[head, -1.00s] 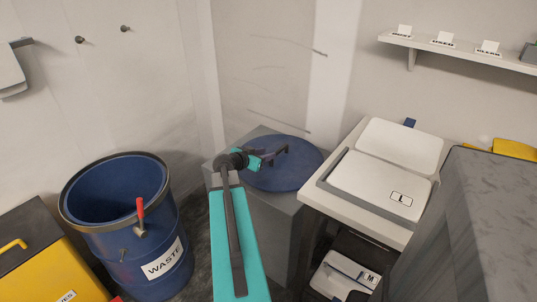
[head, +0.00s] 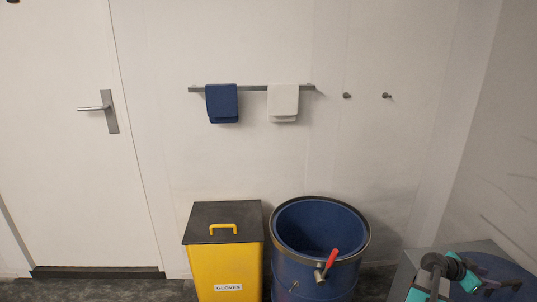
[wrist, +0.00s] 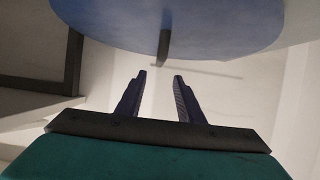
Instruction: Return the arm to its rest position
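My arm shows at the lower right of the head view, and its teal wrist is over a round blue lid (head: 500,266) on a grey cabinet (head: 408,270). In the wrist view my gripper (wrist: 160,77) has its two dark fingers apart with nothing between them. The blue lid (wrist: 170,18) fills the top of that view, with a dark bar-like handle (wrist: 163,48) on it beyond the fingertips. The fingers look apart from the handle. In the head view the fingertips are hard to tell from the handle.
A blue waste drum (head: 318,275) with a red-handled valve (head: 329,262) stands left of the cabinet. A yellow gloves bin (head: 228,270) is beside it. Towels (head: 222,102) hang on a wall rail. A white door (head: 60,150) is at the left.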

